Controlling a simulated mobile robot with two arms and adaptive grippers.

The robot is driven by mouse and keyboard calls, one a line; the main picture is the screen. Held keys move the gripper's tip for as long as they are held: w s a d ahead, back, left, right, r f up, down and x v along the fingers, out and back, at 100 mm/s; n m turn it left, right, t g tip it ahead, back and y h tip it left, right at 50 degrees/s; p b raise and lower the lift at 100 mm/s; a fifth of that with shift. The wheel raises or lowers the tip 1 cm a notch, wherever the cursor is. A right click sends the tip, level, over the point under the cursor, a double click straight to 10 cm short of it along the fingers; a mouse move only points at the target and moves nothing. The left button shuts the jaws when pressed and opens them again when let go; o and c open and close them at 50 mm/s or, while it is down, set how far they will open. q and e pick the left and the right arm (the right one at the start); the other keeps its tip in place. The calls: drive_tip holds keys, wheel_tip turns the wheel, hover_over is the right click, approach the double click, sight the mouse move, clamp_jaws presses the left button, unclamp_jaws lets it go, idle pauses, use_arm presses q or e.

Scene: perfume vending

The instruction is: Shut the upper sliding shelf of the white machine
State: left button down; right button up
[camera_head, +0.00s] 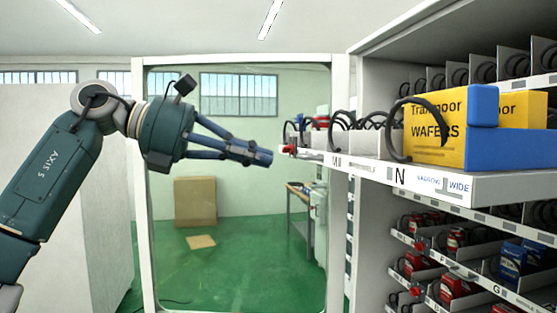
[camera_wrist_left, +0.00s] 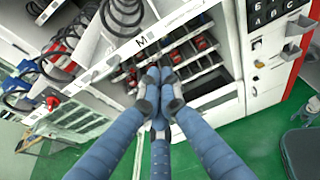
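The upper sliding shelf (camera_head: 372,172) of the white machine is pulled out toward me, past the shelves below. Its front edge carries the letters M and N. It also shows in the left wrist view (camera_wrist_left: 122,55). It holds black coils and a yellow box of wafers (camera_head: 438,132). My left gripper (camera_head: 268,156) is at the shelf's far left end in the head view. Its blue fingers are together and empty, also in the left wrist view (camera_wrist_left: 158,80), just below the M label. I cannot tell whether the tips touch the shelf. My right gripper is not in view.
Lower shelves (camera_head: 455,283) with red and blue goods sit further back inside the machine. A blue box (camera_head: 510,148) lies by the wafers. A keypad panel (camera_wrist_left: 275,15) shows in the wrist view.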

use_arm(q)
drive_tip(key=r+p+x, duration=0.1)
drive_tip(key=p+x, duration=0.3)
drive_tip(key=x, duration=0.8)
drive_tip(key=shift+w+d, duration=0.2)
drive_tip(key=shift+d, duration=0.2)
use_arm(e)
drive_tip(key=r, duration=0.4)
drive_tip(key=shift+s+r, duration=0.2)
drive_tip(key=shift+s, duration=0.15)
use_arm(q)
drive_tip(key=shift+r, duration=0.1)
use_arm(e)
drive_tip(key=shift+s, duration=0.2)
use_arm(q)
drive_tip(key=shift+s+d, duration=0.1)
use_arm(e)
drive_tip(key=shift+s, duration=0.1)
